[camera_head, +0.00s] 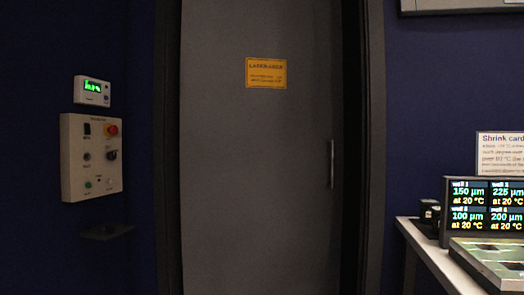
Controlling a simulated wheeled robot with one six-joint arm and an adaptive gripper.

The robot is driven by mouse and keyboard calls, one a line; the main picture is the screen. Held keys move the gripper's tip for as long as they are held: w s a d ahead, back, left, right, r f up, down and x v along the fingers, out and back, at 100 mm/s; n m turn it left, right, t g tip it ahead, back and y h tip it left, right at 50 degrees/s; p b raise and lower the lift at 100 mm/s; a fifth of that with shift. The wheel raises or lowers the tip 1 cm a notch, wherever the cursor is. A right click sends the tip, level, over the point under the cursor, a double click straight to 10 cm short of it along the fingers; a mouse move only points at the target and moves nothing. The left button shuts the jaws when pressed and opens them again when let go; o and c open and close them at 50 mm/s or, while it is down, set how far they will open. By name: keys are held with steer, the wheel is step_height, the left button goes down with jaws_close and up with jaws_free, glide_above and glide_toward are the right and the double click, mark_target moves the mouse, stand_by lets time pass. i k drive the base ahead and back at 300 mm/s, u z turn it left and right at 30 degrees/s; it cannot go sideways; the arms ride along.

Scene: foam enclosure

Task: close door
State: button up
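A grey door (255,190) stands upright in a dark frame (374,150) in the middle of the head camera view. A yellow sign (266,73) is on its upper part. A slim vertical metal handle (331,164) is near its right edge. A dark strip runs between that edge and the frame; I cannot tell whether the door is fully shut or slightly ajar. The door's top and bottom are cut off by the picture. My gripper is not in view.
A control panel (92,157) with a red button and a small display box (92,91) are on the dark blue left wall, above a small dark shelf (106,232). At right, a table (432,262) bears a readout screen (486,206) and a tray (492,262).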

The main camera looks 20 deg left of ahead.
mark_target(261, 113)
steer(key=u, duration=0.35)
steer(key=i, duration=0.4)
steer(key=u, duration=0.5)
steer(key=i, duration=1.4)
steer(key=z, duration=0.9)
